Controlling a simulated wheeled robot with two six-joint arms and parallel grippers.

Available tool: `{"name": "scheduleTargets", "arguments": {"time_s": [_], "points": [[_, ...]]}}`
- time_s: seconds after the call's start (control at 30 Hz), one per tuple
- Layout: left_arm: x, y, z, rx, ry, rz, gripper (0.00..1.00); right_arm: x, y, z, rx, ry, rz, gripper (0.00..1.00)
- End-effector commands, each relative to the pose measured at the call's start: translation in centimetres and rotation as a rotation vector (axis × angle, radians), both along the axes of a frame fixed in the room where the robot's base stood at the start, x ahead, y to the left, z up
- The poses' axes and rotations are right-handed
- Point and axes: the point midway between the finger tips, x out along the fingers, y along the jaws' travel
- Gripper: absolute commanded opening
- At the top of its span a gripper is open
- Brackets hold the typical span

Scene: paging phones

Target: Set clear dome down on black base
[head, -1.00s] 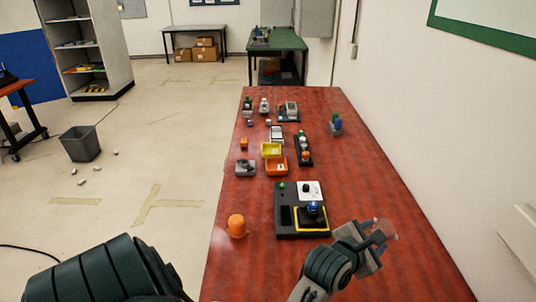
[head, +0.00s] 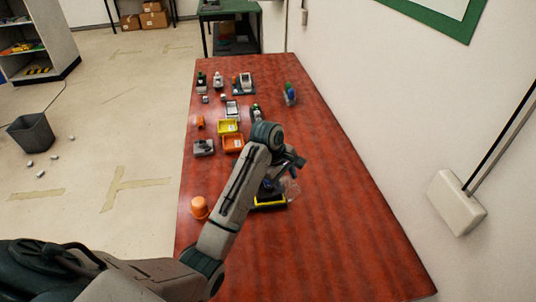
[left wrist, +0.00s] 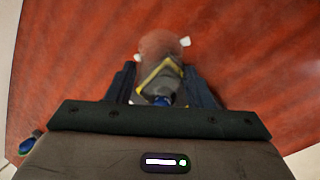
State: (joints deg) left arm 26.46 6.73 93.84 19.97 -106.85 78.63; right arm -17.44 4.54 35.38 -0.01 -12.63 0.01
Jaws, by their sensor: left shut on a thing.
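My left gripper (head: 290,172) is shut on the clear dome (head: 291,188), whose thin transparent wall shows just below the fingers. In the left wrist view the see-through dome (left wrist: 162,44), with small white tabs, extends beyond the dark fingers (left wrist: 161,84). The black base (head: 270,203) with its yellow border lies on the table, partly hidden behind my left arm. A blue-topped part (head: 268,185) stands on it. The dome overlaps the base's right side in the head view; I cannot tell whether they touch. My right gripper is not in view.
An orange rounded cap (head: 199,208) stands left of my arm. Beyond are a yellow bin (head: 229,127), an orange bin (head: 233,147), a grey box (head: 204,148) and several small devices. The red table's (head: 340,220) right side is clear up to the wall.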

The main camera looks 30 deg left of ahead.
Motion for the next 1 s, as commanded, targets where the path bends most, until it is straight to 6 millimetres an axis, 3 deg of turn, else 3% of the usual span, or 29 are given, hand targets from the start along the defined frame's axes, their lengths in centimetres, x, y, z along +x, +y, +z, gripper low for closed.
{"name": "scheduleTargets", "arguments": {"time_s": [0.53,0.77,1.0], "points": [[1.9,5.7,2.3,0.501,-0.093,-0.699,0.21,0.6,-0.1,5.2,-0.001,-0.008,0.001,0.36],[2.1,7.0,2.8,0.576,-0.149,-0.821,0.21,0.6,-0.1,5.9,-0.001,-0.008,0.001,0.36],[2.2,7.1,1.4,0.579,-0.152,-0.831,0.21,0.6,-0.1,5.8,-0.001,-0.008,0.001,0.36]]}}
